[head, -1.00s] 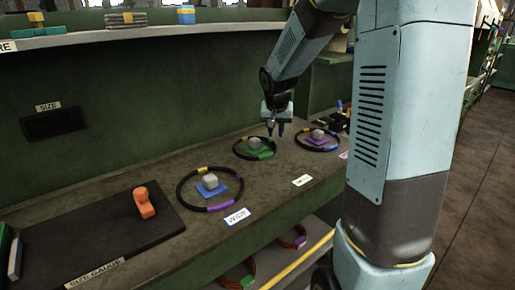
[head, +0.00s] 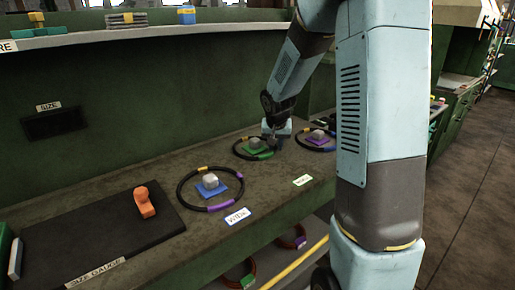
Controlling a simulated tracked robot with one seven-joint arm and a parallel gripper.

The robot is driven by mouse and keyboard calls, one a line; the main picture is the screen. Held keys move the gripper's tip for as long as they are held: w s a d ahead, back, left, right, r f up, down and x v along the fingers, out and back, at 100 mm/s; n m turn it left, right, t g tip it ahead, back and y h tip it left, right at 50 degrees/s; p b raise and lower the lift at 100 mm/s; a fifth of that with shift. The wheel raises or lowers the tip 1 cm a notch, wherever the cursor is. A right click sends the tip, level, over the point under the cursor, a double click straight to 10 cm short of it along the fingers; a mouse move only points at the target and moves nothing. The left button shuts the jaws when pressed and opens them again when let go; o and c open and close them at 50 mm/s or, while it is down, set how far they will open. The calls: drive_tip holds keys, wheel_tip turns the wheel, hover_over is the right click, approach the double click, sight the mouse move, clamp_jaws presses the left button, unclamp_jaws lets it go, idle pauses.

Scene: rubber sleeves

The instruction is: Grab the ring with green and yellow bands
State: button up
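The ring with green and yellow bands (head: 237,153) is a dark loop lying on the bench, the middle one of three. It lies around a green pad (head: 252,152) with a grey block (head: 254,142) on it. Its yellow band is at the back left and its green band at the front right. My gripper (head: 273,143) points down at the ring's right side, very close to the rim. The fingertips are small and partly merge with the ring, so I cannot tell whether they touch it or are open.
A ring with yellow and purple bands (head: 179,199) lies nearer, around a blue pad (head: 222,191). Another ring (head: 300,146) around a purple pad lies just right of my gripper. A black board (head: 90,240) with an orange piece (head: 145,203) is at left.

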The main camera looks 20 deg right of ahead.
clamp_jaws()
idle(0.3)
